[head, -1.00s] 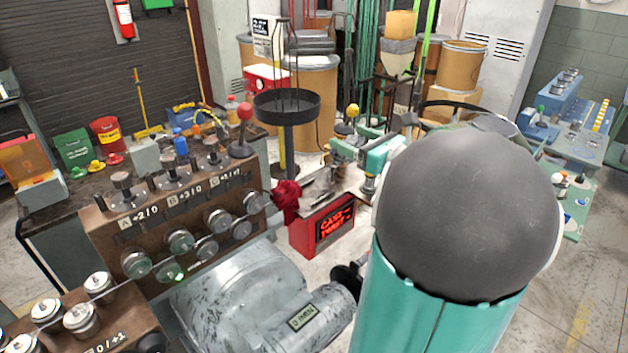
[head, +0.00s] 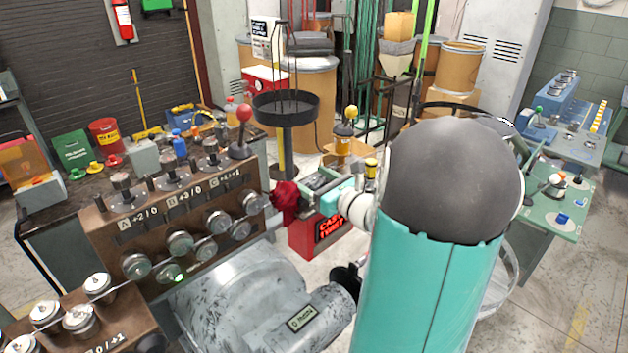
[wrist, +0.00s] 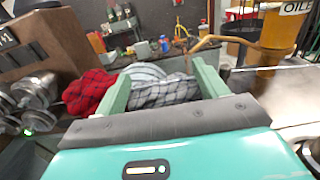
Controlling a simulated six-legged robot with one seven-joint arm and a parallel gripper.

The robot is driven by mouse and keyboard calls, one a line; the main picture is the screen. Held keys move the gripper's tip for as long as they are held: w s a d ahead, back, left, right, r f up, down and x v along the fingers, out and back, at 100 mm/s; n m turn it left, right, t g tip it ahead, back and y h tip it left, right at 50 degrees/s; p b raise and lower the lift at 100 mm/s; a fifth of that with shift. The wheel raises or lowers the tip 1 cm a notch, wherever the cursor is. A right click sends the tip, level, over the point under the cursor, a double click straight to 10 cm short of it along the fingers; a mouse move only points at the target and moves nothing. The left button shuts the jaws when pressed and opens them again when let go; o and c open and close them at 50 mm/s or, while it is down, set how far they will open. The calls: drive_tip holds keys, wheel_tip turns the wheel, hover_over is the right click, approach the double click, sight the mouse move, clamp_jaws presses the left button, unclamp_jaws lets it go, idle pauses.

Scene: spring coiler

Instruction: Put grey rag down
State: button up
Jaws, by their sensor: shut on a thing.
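In the wrist view the grey checked rag (wrist: 168,92) sits between the two green fingers of my gripper (wrist: 160,74), which is shut on it. The cloth bunches up and spreads past the left finger. A red checked rag (wrist: 88,92) lies just left of that finger, close to the grey cloth. In the head view my gripper (head: 316,186) is over the small stand with the red sign, right beside the red rag (head: 286,198). The grey rag is hard to make out there. What lies under the rag is hidden.
The red sign box (head: 327,228) is below my gripper. The brown dial panel (head: 180,225) with knobs and a red-topped lever (head: 244,113) stands left. A yellow oil container (wrist: 275,40) is at right in the wrist view. A round black tray (head: 286,107) stands behind.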

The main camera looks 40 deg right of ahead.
drive_tip(key=o, duration=1)
drive_tip(key=shift+f, duration=0.1)
drive_tip(key=shift+c, duration=0.2)
drive_tip(key=shift+d, duration=0.1)
